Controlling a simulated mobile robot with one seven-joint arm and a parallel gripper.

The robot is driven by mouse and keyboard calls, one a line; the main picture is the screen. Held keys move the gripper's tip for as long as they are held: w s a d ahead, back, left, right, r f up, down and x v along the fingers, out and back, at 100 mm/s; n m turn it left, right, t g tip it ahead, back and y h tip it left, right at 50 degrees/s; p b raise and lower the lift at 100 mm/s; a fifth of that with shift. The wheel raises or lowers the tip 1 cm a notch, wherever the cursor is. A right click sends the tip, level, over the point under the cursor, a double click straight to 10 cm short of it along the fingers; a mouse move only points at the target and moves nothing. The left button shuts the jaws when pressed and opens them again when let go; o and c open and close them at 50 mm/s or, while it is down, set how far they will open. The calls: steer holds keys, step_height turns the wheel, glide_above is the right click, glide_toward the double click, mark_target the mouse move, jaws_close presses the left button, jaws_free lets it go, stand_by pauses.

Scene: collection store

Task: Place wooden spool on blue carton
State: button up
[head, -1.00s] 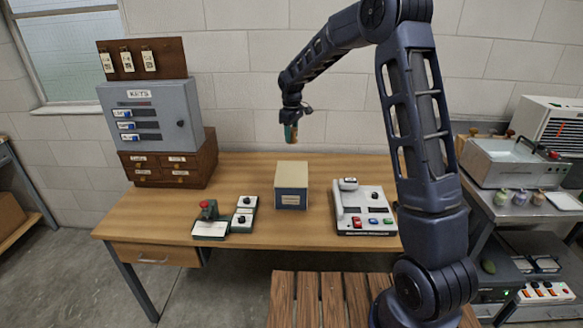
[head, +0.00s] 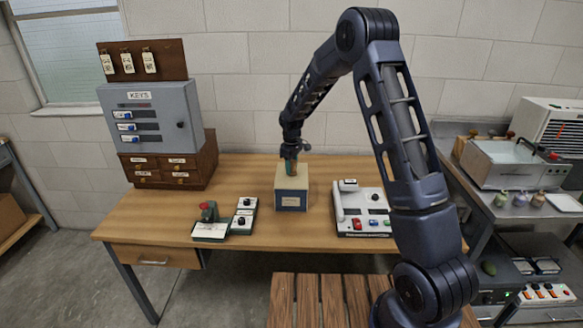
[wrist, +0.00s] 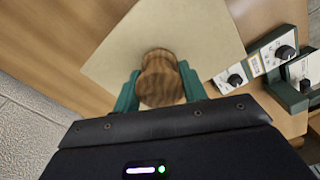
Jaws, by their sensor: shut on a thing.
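The wooden spool (wrist: 160,78) is brown with visible grain and sits between the two green fingers of my gripper (wrist: 160,92) in the wrist view. My gripper (head: 292,164) is shut on it. The blue carton (head: 291,200) stands on the wooden desk, with a pale beige top and a small label on its front. The carton's beige top (wrist: 205,35) lies behind the spool in the wrist view. My gripper and the spool are low over this top; I cannot tell whether the spool touches it.
On the desk (head: 250,172), small control boxes (head: 243,217), one with a red knob, stand left of the carton. A white telephone-like console (head: 362,210) stands to its right. A grey key cabinet (head: 152,115) on wooden drawers is at back left. Bare desk lies behind the carton.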

steer(key=shift+f, duration=0.25)
steer(key=shift+f, duration=0.15)
steer(key=o, duration=1)
steer(key=shift+c, duration=0.2)
